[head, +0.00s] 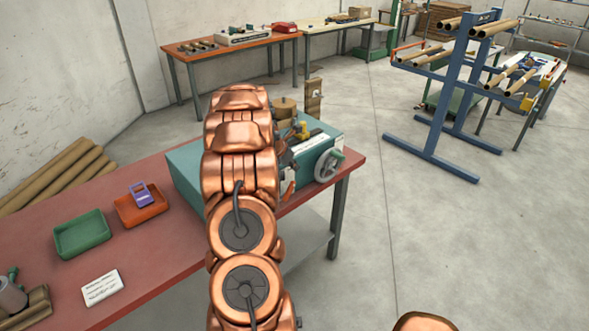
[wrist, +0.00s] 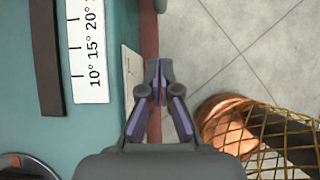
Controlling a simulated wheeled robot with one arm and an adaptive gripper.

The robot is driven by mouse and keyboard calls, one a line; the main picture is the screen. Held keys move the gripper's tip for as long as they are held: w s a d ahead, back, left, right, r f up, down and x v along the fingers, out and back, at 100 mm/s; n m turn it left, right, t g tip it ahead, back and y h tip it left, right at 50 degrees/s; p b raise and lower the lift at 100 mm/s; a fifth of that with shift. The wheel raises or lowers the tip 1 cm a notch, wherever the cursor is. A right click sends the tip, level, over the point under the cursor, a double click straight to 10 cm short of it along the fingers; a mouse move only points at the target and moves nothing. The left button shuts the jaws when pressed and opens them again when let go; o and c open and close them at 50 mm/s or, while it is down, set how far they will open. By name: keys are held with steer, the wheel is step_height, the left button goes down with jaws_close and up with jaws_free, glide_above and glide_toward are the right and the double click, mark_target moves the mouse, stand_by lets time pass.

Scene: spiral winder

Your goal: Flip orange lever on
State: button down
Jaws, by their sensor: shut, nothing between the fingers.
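The teal winder machine (head: 185,168) stands on the red bench, partly hidden behind my arm in the head view. A small orange lever (head: 288,192) shows low on its front, just right of my arm; I cannot tell its on or off position. My gripper (wrist: 158,84) is shut and empty in the wrist view, over the machine's edge and the bench's red edge. It is hidden behind my arm in the head view. The lever cannot be made out in the wrist view.
A grey handwheel (head: 328,165) sticks out of the machine's front. A white angle scale (wrist: 87,50) and a dark bar (wrist: 46,58) lie left of my gripper. A green tray (head: 82,235) and an orange tray (head: 141,207) sit on the bench.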

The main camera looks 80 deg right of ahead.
steer(key=shift+d+r+p, duration=0.35)
steer(key=shift+r, duration=0.5)
steer(key=shift+s+d+r, duration=0.15)
steer(key=shift+d+r, duration=0.05)
steer(key=shift+r, duration=0.45)
steer(key=shift+s+d+r, duration=0.15)
steer(key=shift+d+r, duration=0.05)
steer(key=shift+r, duration=0.4)
